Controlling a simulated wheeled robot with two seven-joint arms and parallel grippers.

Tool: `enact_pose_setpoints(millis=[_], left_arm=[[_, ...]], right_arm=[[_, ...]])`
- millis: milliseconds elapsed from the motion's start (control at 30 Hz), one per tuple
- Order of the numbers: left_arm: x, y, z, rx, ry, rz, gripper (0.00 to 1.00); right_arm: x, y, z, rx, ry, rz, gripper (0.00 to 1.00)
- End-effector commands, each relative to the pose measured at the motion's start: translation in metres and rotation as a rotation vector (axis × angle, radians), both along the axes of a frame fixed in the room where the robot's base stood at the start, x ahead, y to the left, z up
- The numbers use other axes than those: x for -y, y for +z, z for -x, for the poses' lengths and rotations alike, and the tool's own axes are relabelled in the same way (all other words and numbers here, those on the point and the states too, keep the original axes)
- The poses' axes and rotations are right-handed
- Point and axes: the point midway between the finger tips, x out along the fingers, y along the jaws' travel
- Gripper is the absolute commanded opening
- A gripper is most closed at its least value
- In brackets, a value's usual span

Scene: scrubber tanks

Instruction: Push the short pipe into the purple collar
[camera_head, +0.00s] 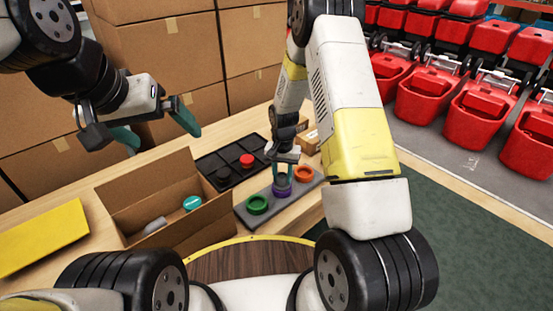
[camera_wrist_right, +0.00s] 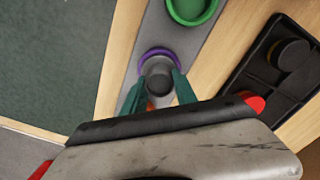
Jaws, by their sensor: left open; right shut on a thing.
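The purple collar (camera_head: 282,192) sits on a grey board between a green collar (camera_head: 257,204) and an orange collar (camera_head: 303,174). It also shows as a purple ring in the right wrist view (camera_wrist_right: 160,52). My right gripper (camera_head: 283,172) is shut on the short grey pipe (camera_wrist_right: 157,67) right at the purple collar. The pipe appears lined up with the ring; how deep it sits inside is hidden by the fingers. My left gripper (camera_head: 158,128) is open and empty, raised above the left part of the bench.
An open cardboard box (camera_head: 150,190) holding a teal-topped item and a grey piece stands left of the board (camera_head: 245,217). A black compartment tray (camera_head: 210,163) with a red and a dark piece lies behind. A yellow panel (camera_head: 42,238) lies far left.

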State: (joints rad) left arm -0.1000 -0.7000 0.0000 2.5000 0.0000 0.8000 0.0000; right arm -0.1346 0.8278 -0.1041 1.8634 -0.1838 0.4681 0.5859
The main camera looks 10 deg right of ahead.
Motion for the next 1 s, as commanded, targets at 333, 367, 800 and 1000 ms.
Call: enact_pose_setpoints(millis=[333, 367, 800, 1000], left_arm=[[0.0, 0.0, 0.0, 0.0, 0.0, 0.0, 1.0], [0.0, 0.0, 0.0, 0.0, 0.0, 0.0, 1.0], [0.0, 0.0, 0.0, 0.0, 0.0, 0.0, 1.0], [0.0, 0.0, 0.0, 0.0, 0.0, 0.0, 1.0]], right_arm=[[0.0, -0.001, -0.0001, 0.0, 0.0, 0.0, 0.0], [0.0, -0.001, -0.0001, 0.0, 0.0, 0.0, 0.4], [0.0, -0.0013, 0.0002, -0.001, 0.0, 0.0, 0.81], [0.0, -0.0013, 0.0002, -0.001, 0.0, 0.0, 0.99]])
